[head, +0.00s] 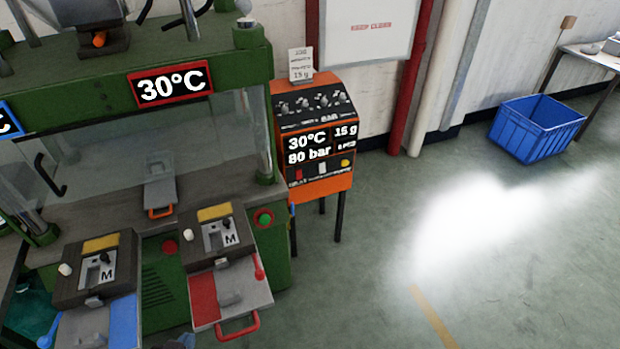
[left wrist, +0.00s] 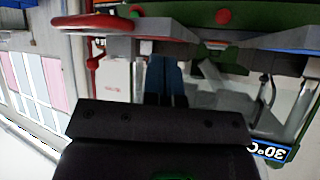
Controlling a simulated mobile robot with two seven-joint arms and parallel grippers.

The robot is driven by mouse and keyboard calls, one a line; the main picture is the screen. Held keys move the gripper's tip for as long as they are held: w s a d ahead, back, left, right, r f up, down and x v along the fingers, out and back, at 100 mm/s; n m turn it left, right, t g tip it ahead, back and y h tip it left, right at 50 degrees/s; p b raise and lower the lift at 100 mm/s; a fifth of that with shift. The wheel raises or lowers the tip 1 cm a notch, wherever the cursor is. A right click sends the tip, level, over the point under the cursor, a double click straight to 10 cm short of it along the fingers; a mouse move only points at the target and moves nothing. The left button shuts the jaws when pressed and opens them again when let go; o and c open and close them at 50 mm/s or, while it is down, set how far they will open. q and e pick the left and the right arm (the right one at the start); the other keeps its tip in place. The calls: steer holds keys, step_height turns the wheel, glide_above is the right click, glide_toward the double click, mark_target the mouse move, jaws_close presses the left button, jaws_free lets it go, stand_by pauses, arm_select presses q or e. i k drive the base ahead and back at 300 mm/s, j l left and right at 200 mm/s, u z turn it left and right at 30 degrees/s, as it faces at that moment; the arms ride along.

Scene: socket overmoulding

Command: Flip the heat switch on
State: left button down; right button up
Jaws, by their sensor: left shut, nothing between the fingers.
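The orange control box (head: 318,150) stands right of the green press in the head view. Its panel reads 30°C, 80 bar and 15 g. Small red, white and yellow controls sit below the readout; I cannot tell which is the heat switch or how it is set. My left gripper (left wrist: 166,66) shows in the left wrist view with its blue fingers together and nothing between them. It is near the front of the press, apart from the orange box. My right gripper is not seen.
The green press (head: 160,280) shows 30°C on a red-framed display (head: 170,87). Two mould units marked M are on its front; the right one has a red handle (head: 238,327) sticking out. A blue crate (head: 537,128) is far right. The floor between is clear.

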mark_target(297, 172)
steer(key=l, duration=0.3)
steer(key=i+l, duration=0.1)
steer(key=l, duration=0.2)
steer(key=i+l+z, duration=0.15)
steer(key=i+l, duration=0.3)
steer(key=l, duration=0.15)
